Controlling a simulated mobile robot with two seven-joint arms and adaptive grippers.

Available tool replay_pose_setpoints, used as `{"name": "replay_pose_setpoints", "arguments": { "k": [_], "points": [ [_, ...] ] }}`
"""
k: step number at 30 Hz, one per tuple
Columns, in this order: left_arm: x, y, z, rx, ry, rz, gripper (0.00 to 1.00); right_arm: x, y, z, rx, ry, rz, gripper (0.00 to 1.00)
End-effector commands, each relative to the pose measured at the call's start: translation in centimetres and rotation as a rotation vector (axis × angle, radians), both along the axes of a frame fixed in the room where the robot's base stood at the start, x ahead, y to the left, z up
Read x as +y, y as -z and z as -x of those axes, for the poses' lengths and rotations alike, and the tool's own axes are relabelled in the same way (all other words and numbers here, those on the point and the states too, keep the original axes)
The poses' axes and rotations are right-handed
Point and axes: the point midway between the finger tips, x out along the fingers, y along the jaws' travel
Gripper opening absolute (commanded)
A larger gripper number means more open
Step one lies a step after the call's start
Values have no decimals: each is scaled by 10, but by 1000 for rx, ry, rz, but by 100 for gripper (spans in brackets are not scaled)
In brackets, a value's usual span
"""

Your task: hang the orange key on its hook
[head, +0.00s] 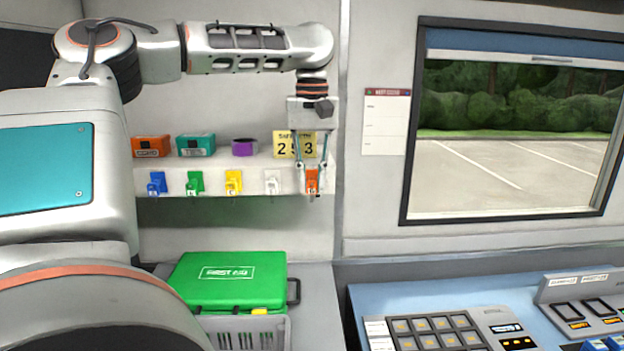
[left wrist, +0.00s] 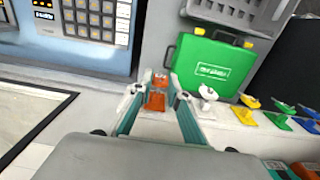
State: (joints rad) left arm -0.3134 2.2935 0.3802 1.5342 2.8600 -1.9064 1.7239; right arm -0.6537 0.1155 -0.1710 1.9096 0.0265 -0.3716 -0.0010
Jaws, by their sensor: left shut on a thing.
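The orange key (head: 312,187) is at the right end of the shelf front, between the fingertips of my left gripper (head: 311,172), which is shut on it from above. In the left wrist view, the orange key (left wrist: 160,77) shows at the fingertips of the left gripper (left wrist: 159,94), with an orange hook piece (left wrist: 155,101) just below it in the picture. The key is upright, close to the shelf front. I cannot tell whether it rests on the hook. My right gripper is not in view.
Blue (head: 157,183), green (head: 195,182), yellow (head: 233,181) and white (head: 272,181) keys hang left of it along the shelf (head: 220,164). Boxes and a yellow number sign (head: 283,147) stand on top. A green first aid case (head: 228,283) and a console (head: 440,330) are below.

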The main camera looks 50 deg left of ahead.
Motion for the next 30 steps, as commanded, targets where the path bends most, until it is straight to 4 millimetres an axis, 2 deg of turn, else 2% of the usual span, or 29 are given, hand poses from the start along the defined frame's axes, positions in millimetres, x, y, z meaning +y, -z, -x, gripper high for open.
{"name": "replay_pose_setpoints", "arguments": {
  "k": [30],
  "points": [
    [6,0,-5,-1,0,-1,1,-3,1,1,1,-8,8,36]
  ]
}}
